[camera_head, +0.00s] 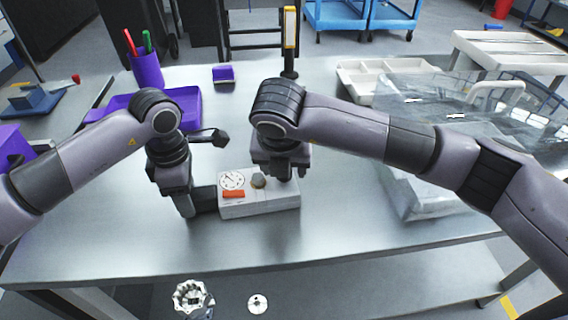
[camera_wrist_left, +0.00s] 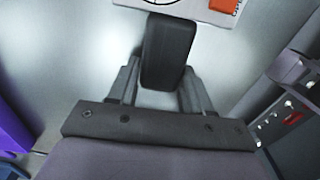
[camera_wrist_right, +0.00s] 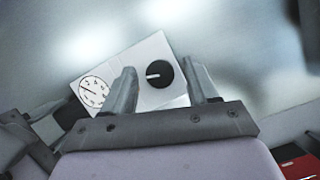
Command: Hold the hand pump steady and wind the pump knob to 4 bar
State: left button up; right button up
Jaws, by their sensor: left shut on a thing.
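The hand pump (camera_head: 260,206) is a pale box on the bench with a dial gauge (camera_head: 232,180), a red label (camera_head: 233,194) and a knob (camera_head: 258,181) on top. A dark handle (camera_wrist_left: 167,50) sticks out from its left side. My left gripper (camera_head: 197,203) is shut on this handle. My right gripper (camera_head: 273,176) is above the box from the far side. In the right wrist view, its open fingers (camera_wrist_right: 163,70) stand either side of the round black knob (camera_wrist_right: 159,74), with gaps showing. The gauge (camera_wrist_right: 94,91) also shows there; its reading is too small to tell.
A purple tray (camera_head: 185,105), a purple pen cup (camera_head: 147,70) and a small purple block (camera_head: 223,74) stand behind. A clear bin (camera_head: 420,197) and a white divided tray (camera_head: 385,80) are on the right. The front of the bench is clear.

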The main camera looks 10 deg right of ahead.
jog(key=v, duration=1.2)
dwell(0.4)
jog(key=w+d+n+g+y, duration=0.1)
jog(key=w+n+g, duration=0.35)
jog(key=n, duration=2.15)
jog(key=f, duration=1.1)
jog(key=shift+w+d+f, duration=0.15)
jog(key=shift+w+d, duration=0.05)
jog(key=shift+w, duration=0.1)
